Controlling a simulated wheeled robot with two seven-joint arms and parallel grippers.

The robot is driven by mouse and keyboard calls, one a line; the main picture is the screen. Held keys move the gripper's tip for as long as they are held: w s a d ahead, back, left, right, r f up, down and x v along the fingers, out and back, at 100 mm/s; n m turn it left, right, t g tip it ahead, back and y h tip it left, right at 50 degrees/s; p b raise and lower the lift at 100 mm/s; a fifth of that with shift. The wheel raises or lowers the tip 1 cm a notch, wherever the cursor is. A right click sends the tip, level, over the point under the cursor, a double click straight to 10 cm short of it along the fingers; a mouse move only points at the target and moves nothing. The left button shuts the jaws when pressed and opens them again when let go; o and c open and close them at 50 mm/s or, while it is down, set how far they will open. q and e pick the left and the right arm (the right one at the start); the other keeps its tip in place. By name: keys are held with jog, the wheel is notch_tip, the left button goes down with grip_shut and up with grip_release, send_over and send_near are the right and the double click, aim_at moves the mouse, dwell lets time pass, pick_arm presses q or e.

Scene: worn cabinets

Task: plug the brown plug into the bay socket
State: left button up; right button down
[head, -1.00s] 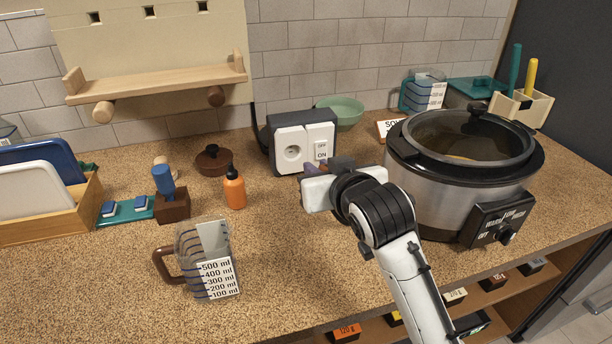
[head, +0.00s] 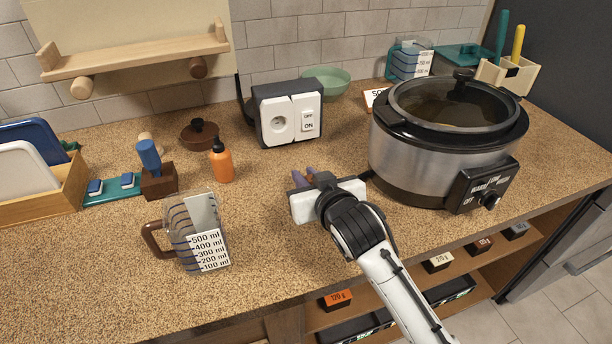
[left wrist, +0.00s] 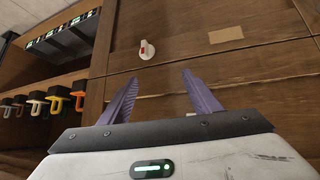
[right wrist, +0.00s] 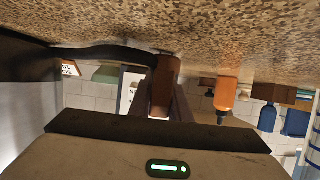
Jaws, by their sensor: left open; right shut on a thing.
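The bay socket (head: 278,124) is a round outlet in a white panel beside an ON switch, in a dark housing at the back of the counter. My right gripper (head: 312,179) is above the counter, in front of and apart from the socket.
A slow cooker (head: 430,150) stands right of my right gripper. An orange bottle (head: 221,163), a measuring jug (head: 196,235) and a brown-lidded pot (head: 198,133) stand to the left. A green bowl (head: 326,80) is behind the socket housing. Counter between gripper and socket looks clear.

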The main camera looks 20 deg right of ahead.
jog(key=shift+f, duration=0.15)
jog(key=c, duration=1.7)
grip_release()
jog(key=shift+o, duration=0.2)
